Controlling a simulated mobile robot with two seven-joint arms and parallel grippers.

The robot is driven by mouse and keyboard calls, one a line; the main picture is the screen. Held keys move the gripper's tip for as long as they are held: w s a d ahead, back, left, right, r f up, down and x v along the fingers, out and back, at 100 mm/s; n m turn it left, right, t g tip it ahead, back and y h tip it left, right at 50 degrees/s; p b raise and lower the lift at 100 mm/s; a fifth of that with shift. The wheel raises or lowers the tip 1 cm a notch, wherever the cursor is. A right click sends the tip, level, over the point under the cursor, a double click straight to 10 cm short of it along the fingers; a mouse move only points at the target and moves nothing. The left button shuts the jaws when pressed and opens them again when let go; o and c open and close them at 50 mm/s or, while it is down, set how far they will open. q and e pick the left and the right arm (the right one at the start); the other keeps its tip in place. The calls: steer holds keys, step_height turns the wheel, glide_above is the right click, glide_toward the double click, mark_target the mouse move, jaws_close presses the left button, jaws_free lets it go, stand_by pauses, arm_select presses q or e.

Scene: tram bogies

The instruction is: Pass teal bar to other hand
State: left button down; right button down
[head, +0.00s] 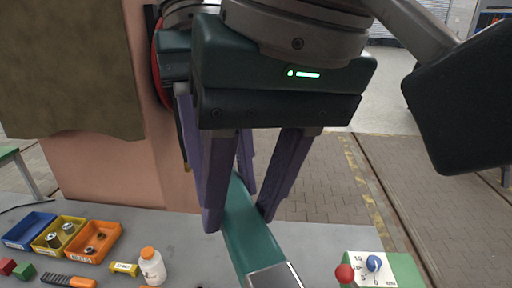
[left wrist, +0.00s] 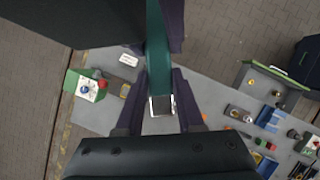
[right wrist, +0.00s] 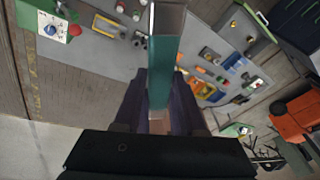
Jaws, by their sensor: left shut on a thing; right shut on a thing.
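The teal bar (head: 250,235) has a bright metal end and slants down toward the camera in the head view. My right gripper (head: 238,215), the nearer one, has its purple fingers on both sides of the bar and is shut on it. My left gripper (left wrist: 160,84) is just behind it, mostly hidden in the head view, and is also shut on the bar. In the left wrist view the bar (left wrist: 157,45) runs between the fingers, with a metal end low down. In the right wrist view the bar (right wrist: 162,65) stands between my right fingers (right wrist: 158,82).
Below is a grey table (head: 205,262). On it are blue (head: 30,230), yellow (head: 60,236) and orange (head: 94,241) bins, a white bottle (head: 152,266) and a green-based box with a blue knob (head: 374,264). A salmon-coloured column (head: 120,175) stands behind.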

arm_select(q)
steer(key=shift+d, duration=0.1)
steer(key=shift+c, duration=2.2)
jaws_free()
